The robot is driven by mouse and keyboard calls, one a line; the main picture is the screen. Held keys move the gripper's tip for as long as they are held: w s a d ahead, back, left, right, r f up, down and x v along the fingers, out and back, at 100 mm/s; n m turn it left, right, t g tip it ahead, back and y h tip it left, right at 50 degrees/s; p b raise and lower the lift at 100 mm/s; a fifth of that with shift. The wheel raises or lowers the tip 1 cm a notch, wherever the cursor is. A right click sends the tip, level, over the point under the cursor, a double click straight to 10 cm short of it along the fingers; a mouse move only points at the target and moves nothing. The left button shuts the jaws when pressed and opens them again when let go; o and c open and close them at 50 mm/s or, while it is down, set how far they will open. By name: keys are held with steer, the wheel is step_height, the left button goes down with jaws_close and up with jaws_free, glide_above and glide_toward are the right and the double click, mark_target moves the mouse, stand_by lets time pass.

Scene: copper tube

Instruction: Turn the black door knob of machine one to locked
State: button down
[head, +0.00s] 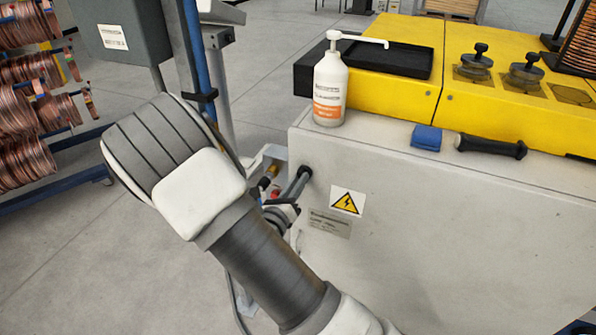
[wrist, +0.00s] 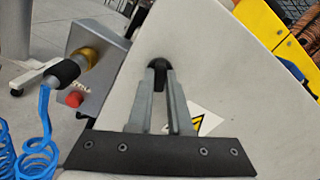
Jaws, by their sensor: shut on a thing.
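The black door knob (wrist: 158,66) sticks out from the pale front panel of the machine (wrist: 215,55) in the wrist view. In the head view the knob (head: 306,171) shows as a small dark end at the panel's left side. My gripper (wrist: 161,80) is shut on the knob, with one grey finger on each side of it. In the head view my gripper (head: 298,184) is partly hidden behind my own arm. The fingers cover part of the knob, and I cannot read its turned position.
A yellow warning sign (head: 346,201) is right of the knob. A grey box with a red button (wrist: 74,98) and a brass fitting (wrist: 88,57) stands left, near a blue coiled hose (wrist: 38,140).

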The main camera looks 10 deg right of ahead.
steer(key=n+p, duration=0.9)
steer(key=shift+a+r+n, duration=0.1)
steer(key=shift+n, duration=0.3)
steer(key=shift+w+f+n+p, duration=0.1)
steer(key=shift+f+n+p, duration=0.1)
steer(key=shift+n+p, duration=0.9)
steer(key=shift+n, duration=0.4)
steer(key=c, duration=0.8)
jaws_free()
steer(key=shift+c, duration=0.2)
steer(key=b+v, duration=0.2)
steer(key=v, duration=1.5)
steer(key=shift+s+a, duration=0.15)
steer(key=shift+s, duration=0.05)
